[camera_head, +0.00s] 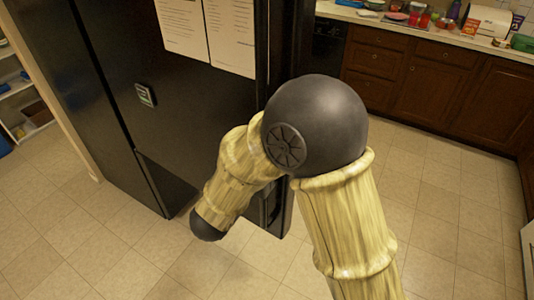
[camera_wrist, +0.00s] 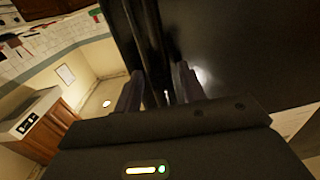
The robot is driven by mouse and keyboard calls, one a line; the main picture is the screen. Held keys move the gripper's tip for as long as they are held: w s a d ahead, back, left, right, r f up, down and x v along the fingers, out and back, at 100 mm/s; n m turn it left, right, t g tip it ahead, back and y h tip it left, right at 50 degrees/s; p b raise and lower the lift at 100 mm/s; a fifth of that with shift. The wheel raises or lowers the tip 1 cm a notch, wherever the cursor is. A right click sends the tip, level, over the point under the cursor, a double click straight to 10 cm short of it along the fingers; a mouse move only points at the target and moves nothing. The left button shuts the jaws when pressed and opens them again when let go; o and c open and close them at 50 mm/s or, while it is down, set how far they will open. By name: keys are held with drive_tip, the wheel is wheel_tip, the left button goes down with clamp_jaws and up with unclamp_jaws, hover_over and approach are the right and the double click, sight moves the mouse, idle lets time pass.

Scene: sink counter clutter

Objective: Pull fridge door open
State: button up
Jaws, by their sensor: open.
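The black fridge (camera_head: 110,60) stands at the left of the head view. Its glossy dark surface (camera_wrist: 240,50) fills the right of the wrist view. My gripper (camera_wrist: 158,84) is open in the wrist view, with one finger on each side of a dark upright bar (camera_wrist: 150,40) that looks like the fridge door's handle. I cannot tell whether the fingers touch the bar. In the head view my arm covers most of the fridge's right edge and hides the gripper's fingers. I see no clear gap at the door.
Papers (camera_head: 182,25) hang on the fridge. Brown cabinets (camera_head: 430,85) with a cluttered counter (camera_head: 440,32) stand at the back right. A white shelf (camera_head: 20,95) is at the far left. The tiled floor (camera_head: 440,210) at the right is clear.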

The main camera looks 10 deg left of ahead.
drive_tip(key=shift+s, duration=0.1)
drive_tip(key=b+v, duration=0.3)
drive_tip(key=v, duration=1.4)
drive_tip(key=shift+a, duration=0.1)
drive_tip(key=shift+s, duration=0.1)
